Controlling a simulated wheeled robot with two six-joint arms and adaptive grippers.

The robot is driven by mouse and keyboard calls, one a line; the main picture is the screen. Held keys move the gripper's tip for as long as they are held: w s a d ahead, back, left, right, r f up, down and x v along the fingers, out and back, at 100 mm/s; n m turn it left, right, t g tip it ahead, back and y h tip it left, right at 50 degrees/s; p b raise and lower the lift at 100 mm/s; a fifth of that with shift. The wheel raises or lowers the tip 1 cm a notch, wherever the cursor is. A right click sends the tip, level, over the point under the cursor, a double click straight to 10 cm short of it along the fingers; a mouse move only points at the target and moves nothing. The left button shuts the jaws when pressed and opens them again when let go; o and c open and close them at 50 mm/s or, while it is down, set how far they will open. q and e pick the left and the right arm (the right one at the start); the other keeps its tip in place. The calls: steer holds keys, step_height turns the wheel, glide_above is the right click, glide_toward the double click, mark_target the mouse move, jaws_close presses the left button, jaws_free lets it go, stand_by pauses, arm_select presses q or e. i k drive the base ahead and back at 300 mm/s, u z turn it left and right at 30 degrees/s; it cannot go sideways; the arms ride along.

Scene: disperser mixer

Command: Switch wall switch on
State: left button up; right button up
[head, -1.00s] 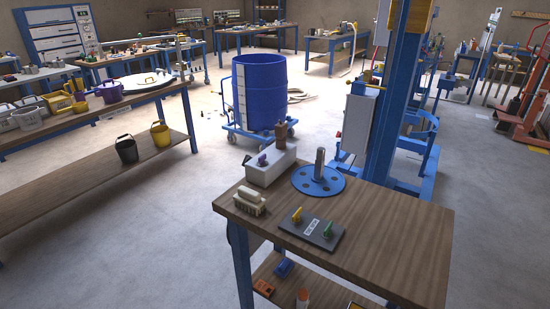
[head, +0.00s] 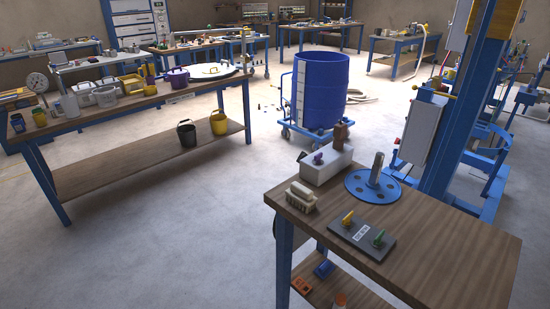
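I cannot make out a wall switch on the back wall (head: 190,12) in the head view; anything that small there is too far off to tell. A grey box (head: 424,130) is fixed to the blue column of the mixer (head: 470,110) at the right. A dark plate (head: 350,235) with a yellow and a green handle lies on the near wooden table. Neither of my grippers is in view.
The near wooden table (head: 440,262) fills the lower right. A blue drum (head: 322,90) stands on a wheeled frame behind it. A long bench (head: 110,110) with pots stands at the left. The floor (head: 170,235) between bench and table is clear.

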mark_target(302, 154)
steer(key=u, duration=1.3)
steer(key=i, duration=2.65)
steer(key=z, duration=3.1)
steer(key=k, duration=0.65)
steer(key=u, duration=0.05)
steer(key=i, duration=1.3)
steer(key=z, duration=0.7)
